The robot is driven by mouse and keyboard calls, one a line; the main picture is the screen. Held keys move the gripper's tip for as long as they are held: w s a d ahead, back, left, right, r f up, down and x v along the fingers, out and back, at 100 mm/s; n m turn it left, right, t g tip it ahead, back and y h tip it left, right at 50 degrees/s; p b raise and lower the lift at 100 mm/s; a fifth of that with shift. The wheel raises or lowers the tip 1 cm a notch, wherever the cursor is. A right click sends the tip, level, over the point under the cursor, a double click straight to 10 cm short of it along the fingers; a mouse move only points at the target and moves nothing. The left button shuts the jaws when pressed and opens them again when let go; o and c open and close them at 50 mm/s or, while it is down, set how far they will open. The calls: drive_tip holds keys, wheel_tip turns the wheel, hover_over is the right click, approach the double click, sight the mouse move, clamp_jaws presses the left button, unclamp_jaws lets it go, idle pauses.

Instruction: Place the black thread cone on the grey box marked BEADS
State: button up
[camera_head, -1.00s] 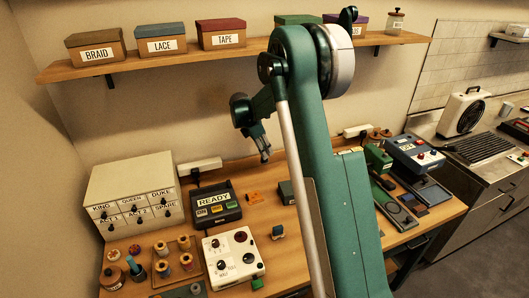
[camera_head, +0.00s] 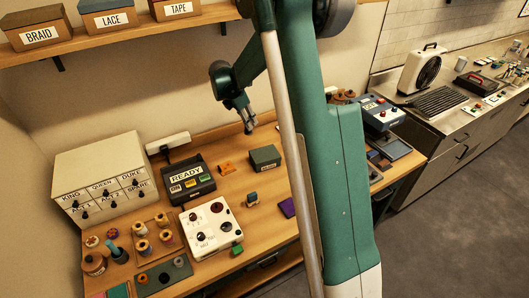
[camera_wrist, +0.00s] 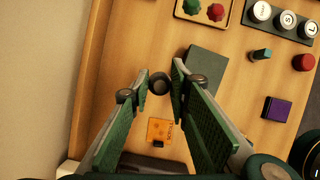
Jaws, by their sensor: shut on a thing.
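My gripper (camera_head: 247,124) hangs above the back of the table, a little left of the grey box. In the wrist view its two green-padded fingers (camera_wrist: 160,78) are closed in on a small dark round thing (camera_wrist: 158,85), which appears to be the black thread cone seen end-on. The cone is hard to make out in the head view. The grey box (camera_head: 265,156) lies on the wooden table, with a small white label too tiny to read. Its plain dark top (camera_wrist: 208,68) shows beyond and to the right of the fingertips in the wrist view, with nothing visible on it.
An orange piece (camera_head: 226,168) lies left of the box. The READY console (camera_head: 187,181), white control panel (camera_head: 211,228) and drawer cabinet (camera_head: 100,183) stand further left. A purple box (camera_head: 287,207) lies in front. Bare wood surrounds the grey box.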

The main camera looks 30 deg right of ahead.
wheel_tip(320, 180, up, 3)
drive_tip(key=p, duration=0.2)
hover_over(265, 153)
drive_tip(key=shift+s+a+n, duration=0.1)
drive_tip(key=shift+n, duration=0.2)
drive_tip(key=shift+f, duration=0.1)
drive_tip(key=shift+f, duration=2.8)
drive_tip(key=shift+f, duration=2.1)
drive_tip(key=shift+f, duration=0.15)
drive_tip(key=o, duration=0.9)
drive_tip(key=shift+c, duration=0.2)
drive_tip(key=shift+r+p, duration=0.25)
drive_tip(key=shift+p, duration=0.1)
